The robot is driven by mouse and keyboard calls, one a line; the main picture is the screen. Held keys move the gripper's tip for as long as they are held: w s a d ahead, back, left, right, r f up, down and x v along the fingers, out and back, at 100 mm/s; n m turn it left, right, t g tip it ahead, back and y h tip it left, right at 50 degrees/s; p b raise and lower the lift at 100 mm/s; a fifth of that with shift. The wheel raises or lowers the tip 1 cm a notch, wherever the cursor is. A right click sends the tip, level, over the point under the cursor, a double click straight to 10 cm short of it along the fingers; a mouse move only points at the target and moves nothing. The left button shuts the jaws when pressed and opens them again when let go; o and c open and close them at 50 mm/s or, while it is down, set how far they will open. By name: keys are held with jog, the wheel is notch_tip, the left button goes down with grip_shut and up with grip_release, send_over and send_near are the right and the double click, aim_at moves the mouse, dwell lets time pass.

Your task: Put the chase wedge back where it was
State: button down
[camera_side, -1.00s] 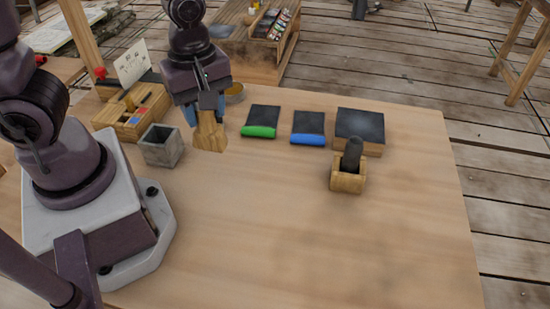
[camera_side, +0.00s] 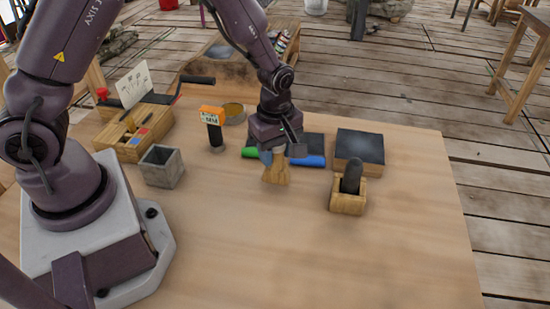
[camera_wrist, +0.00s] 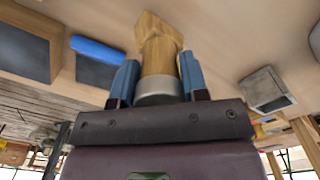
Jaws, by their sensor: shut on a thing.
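My gripper (camera_side: 274,157) is shut on a pale wooden piece (camera_side: 277,174) and holds it upright, flared end down, over the middle of the table. In the wrist view the blue fingers of my gripper (camera_wrist: 157,80) press on both sides of its narrow neck. There the wooden piece (camera_wrist: 158,45) shows a grey metal band at the end near the palm. It looks like the chase wedge, though nothing marks it by name. Whether its lower end touches the table I cannot tell.
To the right are a dark-topped block (camera_side: 359,150) and a wooden holder (camera_side: 347,198) with a dark rod. A grey open box (camera_side: 162,168) stands left. The front table is clear.

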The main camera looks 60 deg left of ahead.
jog(key=shift+f, duration=1.15)
jog(key=shift+s+f, duration=0.1)
jog(key=shift+f, duration=0.1)
jog(key=c, duration=0.6)
grip_release()
jog(key=shift+c, duration=0.2)
jog(key=shift+r, duration=0.1)
notch_tip(320, 180, up, 13)
jog(key=shift+f, duration=0.2)
jog(key=s+a+r+m+t, duration=0.1)
jog(key=s+r+m+t, duration=0.4)
jog(key=s+r+m, duration=1)
jog(key=s+m, duration=0.1)
jog(key=m, duration=0.2)
jog(key=shift+s+a+r+t, duration=0.2)
jog(key=shift+a+r+t, duration=0.1)
jog(key=shift+a, duration=0.1)
